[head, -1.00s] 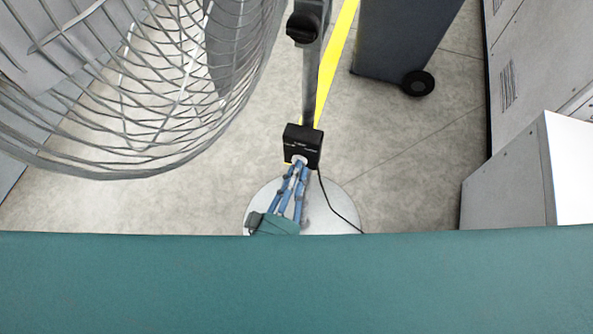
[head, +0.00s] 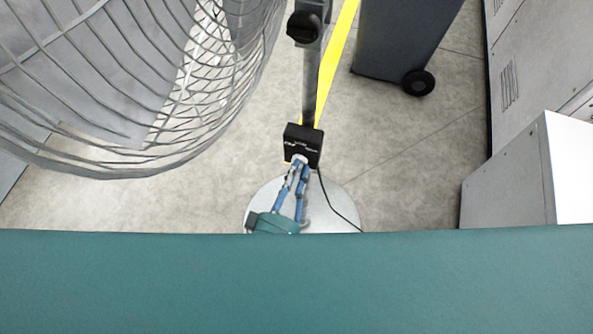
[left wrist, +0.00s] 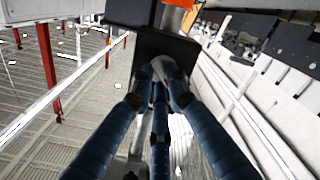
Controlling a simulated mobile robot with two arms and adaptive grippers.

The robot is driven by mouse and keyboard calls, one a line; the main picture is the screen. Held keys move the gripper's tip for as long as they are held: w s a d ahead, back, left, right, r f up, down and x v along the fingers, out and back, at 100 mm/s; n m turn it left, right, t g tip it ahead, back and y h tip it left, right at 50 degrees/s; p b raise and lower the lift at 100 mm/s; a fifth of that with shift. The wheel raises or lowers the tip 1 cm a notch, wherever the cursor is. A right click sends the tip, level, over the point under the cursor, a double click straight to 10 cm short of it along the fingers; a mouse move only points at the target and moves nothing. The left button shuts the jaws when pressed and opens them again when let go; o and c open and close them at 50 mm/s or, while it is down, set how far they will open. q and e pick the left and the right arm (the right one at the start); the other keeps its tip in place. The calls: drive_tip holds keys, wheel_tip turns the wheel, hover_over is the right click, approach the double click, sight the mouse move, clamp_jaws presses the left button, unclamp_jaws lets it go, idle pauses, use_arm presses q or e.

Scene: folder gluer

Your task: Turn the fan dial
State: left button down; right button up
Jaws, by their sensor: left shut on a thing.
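The fan's black control box (head: 303,139) sits on the upright pole above the round base. It also shows in the left wrist view (left wrist: 178,47). The pale fan dial (head: 299,158) is on the box's near face, mostly covered by fingertips. My left gripper (head: 300,164) has its blue fingers closed around the dial. In the left wrist view the fingertips of the gripper (left wrist: 160,72) meet at the dial, against the box face. The dial's exact setting is hidden. My right gripper is not in view.
The large wire fan cage (head: 150,90) fills the upper left. A black knob (head: 303,27) is on the pole above the box. A cord runs over the round base (head: 335,205). A dark wheeled bin (head: 400,40) stands behind, grey cabinets (head: 515,180) at right.

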use_arm(q)
drive_tip(key=c, duration=1.7)
unclamp_jaws()
drive_tip(key=v, duration=1.2)
